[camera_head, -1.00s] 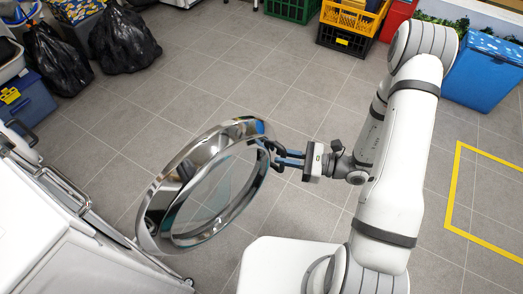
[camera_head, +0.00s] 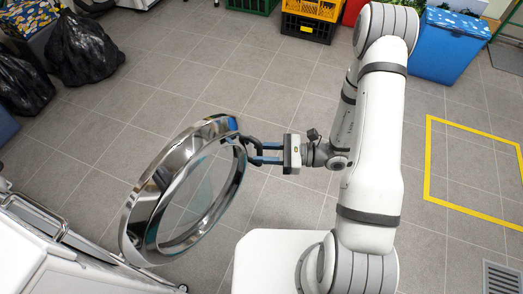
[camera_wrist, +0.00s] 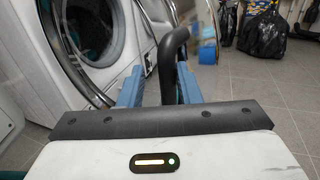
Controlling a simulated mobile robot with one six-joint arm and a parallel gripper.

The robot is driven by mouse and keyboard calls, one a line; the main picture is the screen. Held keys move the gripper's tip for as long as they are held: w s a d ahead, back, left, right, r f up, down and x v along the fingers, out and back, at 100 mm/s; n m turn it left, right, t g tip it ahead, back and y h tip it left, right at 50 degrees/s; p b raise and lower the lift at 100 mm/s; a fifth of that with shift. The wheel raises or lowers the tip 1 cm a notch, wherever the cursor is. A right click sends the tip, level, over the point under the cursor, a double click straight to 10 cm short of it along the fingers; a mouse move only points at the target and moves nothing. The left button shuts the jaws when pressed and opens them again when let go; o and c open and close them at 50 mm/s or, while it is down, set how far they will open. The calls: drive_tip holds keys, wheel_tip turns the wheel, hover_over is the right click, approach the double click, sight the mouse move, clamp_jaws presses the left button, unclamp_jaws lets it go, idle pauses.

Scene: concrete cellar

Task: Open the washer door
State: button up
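The washer door (camera_head: 132,228), a wide chrome ring with a glass middle, stands swung out over the floor, well away from the white washer body (camera_head: 35,265) at lower left. My gripper (camera_head: 247,150) is at the door's upper right rim, its blue fingers on either side of a dark curved handle. In the wrist view the fingers (camera_wrist: 158,90) are apart, with the dark handle (camera_wrist: 172,55) between them, closer to the right finger. A gap shows between the left finger and the handle. The chrome rim passes left of the fingers. Exact fingertip contact is hidden.
Black bags (camera_head: 85,48) lie at upper left. Crates (camera_head: 310,25) and a blue bin (camera_head: 445,45) line the back. A white machine with a round dark opening (camera_wrist: 90,28) shows in the wrist view. Yellow floor tape (camera_head: 428,165) is at right. The tiled middle floor is clear.

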drive_tip(key=d+p, duration=0.1)
drive_tip(key=d, duration=0.6)
drive_tip(key=shift+d, duration=0.2)
drive_tip(key=shift+a, duration=0.1)
drive_tip(key=a+b, duration=0.1)
drive_tip(key=a, duration=0.5)
drive_tip(key=shift+a, duration=0.8)
drive_tip(key=shift+r, duration=0.1)
